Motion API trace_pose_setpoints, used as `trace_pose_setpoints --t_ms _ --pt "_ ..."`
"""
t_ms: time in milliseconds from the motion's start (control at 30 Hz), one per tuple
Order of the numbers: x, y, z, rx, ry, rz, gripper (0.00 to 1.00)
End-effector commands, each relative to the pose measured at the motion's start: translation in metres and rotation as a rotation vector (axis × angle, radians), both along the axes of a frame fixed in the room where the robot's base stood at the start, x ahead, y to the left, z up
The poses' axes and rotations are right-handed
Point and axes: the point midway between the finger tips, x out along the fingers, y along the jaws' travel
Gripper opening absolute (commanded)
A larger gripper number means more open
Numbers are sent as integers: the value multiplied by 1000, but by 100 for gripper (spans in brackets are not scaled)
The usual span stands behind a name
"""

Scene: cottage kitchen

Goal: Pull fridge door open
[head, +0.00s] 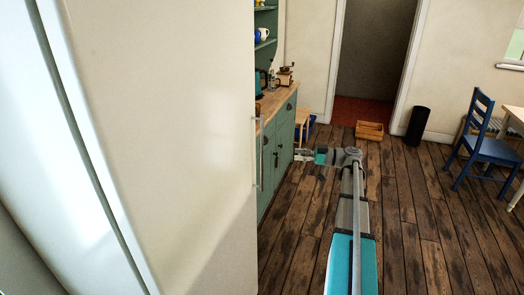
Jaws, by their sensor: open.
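The fridge door (170,120) is a large plain cream panel filling the left of the head view. Its slim upright metal handle (259,155) stands out past the panel's right edge. A dark lengthwise line runs down the panel's left side, next to a white strip. I cannot tell from this view whether the door is ajar. My gripper (300,155) is at the end of my outstretched arm, with its fingers pointing left towards the handle. It is open and empty, a short way right of the handle and apart from it in the picture.
A green cabinet (276,150) with a wooden top stands behind the handle, bearing a coffee grinder (285,75) and a kettle. A wooden crate (369,130), a black bin (417,125) and a blue chair (484,140) stand farther off. The plank floor (430,220) at right is clear.

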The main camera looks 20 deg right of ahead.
Motion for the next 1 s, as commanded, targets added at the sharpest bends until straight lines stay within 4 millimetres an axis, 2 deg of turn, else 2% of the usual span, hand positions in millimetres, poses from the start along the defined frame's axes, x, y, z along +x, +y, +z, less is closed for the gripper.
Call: trace_pose_setpoints --t_ms 267,467,1000 --pt "2 4 0 0 2 1 51" --pt "10 16 0 0 2 1 51" --pt "52 78 0 0 2 2 51"
